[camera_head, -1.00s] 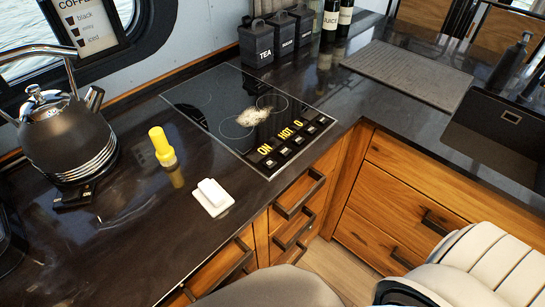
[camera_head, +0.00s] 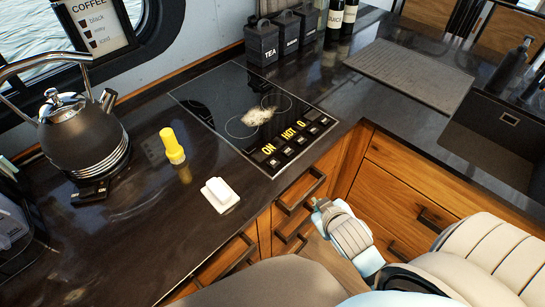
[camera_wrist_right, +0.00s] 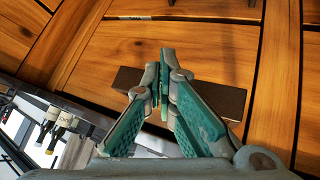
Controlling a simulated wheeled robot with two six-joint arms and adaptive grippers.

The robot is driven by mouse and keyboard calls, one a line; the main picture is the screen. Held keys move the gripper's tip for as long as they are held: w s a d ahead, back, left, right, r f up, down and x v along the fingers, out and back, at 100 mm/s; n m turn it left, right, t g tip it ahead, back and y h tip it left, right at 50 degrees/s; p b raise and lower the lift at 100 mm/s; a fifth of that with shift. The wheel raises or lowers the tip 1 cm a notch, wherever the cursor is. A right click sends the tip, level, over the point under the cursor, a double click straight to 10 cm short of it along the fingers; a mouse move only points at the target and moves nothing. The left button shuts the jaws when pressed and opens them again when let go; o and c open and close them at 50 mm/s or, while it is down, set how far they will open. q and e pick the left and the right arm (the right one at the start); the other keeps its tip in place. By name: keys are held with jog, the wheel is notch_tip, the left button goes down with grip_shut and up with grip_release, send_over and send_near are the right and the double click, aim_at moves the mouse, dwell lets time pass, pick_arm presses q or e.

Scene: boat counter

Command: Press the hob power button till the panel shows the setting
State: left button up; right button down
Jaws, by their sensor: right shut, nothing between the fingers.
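The black glass hob (camera_head: 215,97) is set into the dark counter. Its panel shows yellow "ON" (camera_head: 267,149), "HOT" (camera_head: 288,134) and "0" (camera_head: 301,123). A row of small buttons (camera_head: 300,141) runs along the hob's front edge; which one is the power button is too small to read. My right gripper (camera_head: 317,203) is shut and empty, in front of the wooden drawers, lower than the counter and apart from the buttons. In the right wrist view its fingertips (camera_wrist_right: 160,85) meet before a dark drawer handle (camera_wrist_right: 220,102). My left gripper is not in view.
A pale mess (camera_head: 257,116) lies on the hob. A yellow bottle (camera_head: 172,146) and white butter-dish-like block (camera_head: 220,195) stand left of it; a kettle (camera_head: 82,135) is farther left. Dark canisters (camera_head: 262,43) stand behind. Drawer handles (camera_head: 300,192) stick out below the counter.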

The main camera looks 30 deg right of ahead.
jog(key=w+r+n+t, duration=0.3)
jog(key=w+r+t, duration=0.3)
jog(key=r, duration=0.6)
jog(key=w+r+n+t, duration=0.2)
jog(key=w+r+t, duration=0.35)
jog(key=r, duration=0.75)
jog(key=w+a+r+n+y, duration=0.2)
jog(key=a+r+n+y, duration=0.95)
jog(key=n+y, duration=0.7)
jog(key=a+f+n+g+h, duration=0.2)
jog(key=a+f+n+g, duration=0.2)
jog(key=f+n+g, duration=0.7)
jog(key=d+f+n+g+h, duration=0.2)
jog(key=d+f+g+h, duration=0.1)
jog(key=d, duration=0.6)
jog(key=f+h, duration=0.1)
jog(key=h, duration=0.1)
jog(key=shift+w+f+h, duration=0.2)
jog(key=shift+f+h, duration=0.1)
jog(key=shift+h, duration=0.05)
